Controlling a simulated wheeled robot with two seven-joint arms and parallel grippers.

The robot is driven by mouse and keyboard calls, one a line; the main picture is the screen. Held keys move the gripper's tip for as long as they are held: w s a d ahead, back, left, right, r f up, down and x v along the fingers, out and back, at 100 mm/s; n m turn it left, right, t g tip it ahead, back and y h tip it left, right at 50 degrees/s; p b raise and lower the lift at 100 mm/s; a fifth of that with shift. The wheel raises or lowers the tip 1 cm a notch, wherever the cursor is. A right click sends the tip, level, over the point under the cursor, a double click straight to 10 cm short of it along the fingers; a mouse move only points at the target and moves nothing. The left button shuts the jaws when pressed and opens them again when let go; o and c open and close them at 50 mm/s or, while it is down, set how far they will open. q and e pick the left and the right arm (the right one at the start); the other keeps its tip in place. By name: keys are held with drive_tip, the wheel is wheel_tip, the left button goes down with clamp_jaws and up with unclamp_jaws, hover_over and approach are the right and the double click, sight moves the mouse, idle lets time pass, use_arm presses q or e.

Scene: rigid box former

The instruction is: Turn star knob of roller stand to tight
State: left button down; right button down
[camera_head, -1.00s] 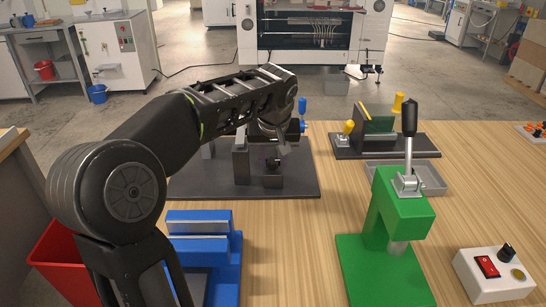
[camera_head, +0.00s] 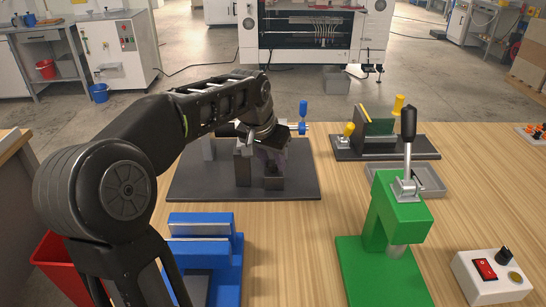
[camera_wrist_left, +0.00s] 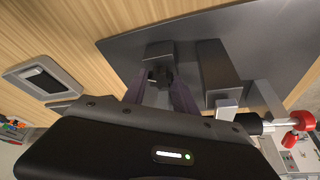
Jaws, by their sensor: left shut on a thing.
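The roller stand is a dark grey plate (camera_head: 210,185) with upright blocks, at the left middle of the table in the head view. Its plate (camera_wrist_left: 130,42) fills the upper middle of the left wrist view. A small black star knob (camera_wrist_left: 158,76) sits at a grey block on the plate. My left gripper (camera_wrist_left: 160,90) has its fingers on either side of the knob and is shut on it. In the head view the gripper (camera_head: 273,165) is low over the front part of the plate and hides the knob. My right gripper is not in view.
A green press (camera_head: 400,210) with an upright lever, a grey tray (camera_head: 430,182) and a switch box (camera_head: 492,275) are to the right. A blue fixture (camera_head: 205,225) lies in front.

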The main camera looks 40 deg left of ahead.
use_arm(q)
drive_tip(key=m, duration=0.2)
drive_tip(key=m+h+p, duration=0.1)
drive_tip(key=m, duration=0.1)
drive_tip(key=m+h, duration=0.1)
drive_tip(key=m, duration=0.1)
drive_tip(key=shift+a, duration=0.3)
drive_tip(key=m+g+h+p, duration=0.1)
drive_tip(key=m, duration=0.2)
drive_tip(key=m+h+p, duration=0.1)
drive_tip(key=m, duration=0.2)
drive_tip(key=shift+w+a+g, duration=0.15)
drive_tip(key=shift+a+g, duration=0.05)
drive_tip(key=shift+g, duration=0.2)
drive_tip(key=c, duration=1)
unclamp_jaws()
